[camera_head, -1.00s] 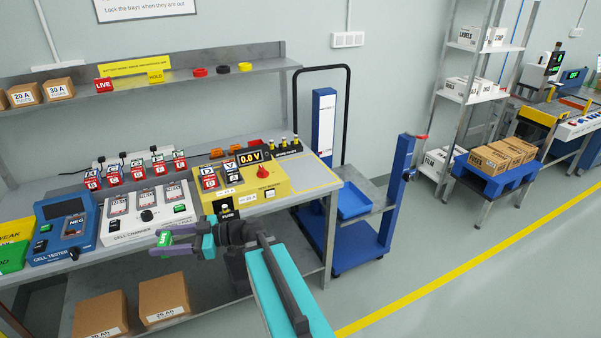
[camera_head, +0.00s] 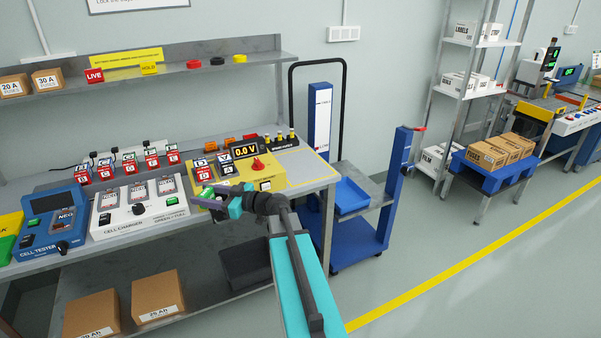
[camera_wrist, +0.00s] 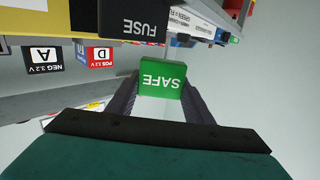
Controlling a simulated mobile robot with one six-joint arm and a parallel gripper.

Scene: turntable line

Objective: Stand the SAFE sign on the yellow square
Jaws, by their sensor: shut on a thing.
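The green SAFE sign (camera_wrist: 162,77) is between my gripper's fingers, its lettering upside down in the wrist view. In the head view its green edge (camera_head: 207,191) shows in front of the yellow tester box. My gripper (camera_head: 217,200) is shut on the sign and holds it off the bench, by the box's front. A yellow-outlined square (camera_head: 312,183) is on the bench top, right of the tester box. It looks empty, and my gripper is to its left and nearer the camera.
The yellow tester box (camera_head: 268,178) stands between my gripper and part of the bench. A black FUSE part (camera_wrist: 150,22) is close above the sign in the wrist view. The cell charger (camera_head: 140,207) is to the left. A blue cart (camera_head: 365,230) stands right of the bench.

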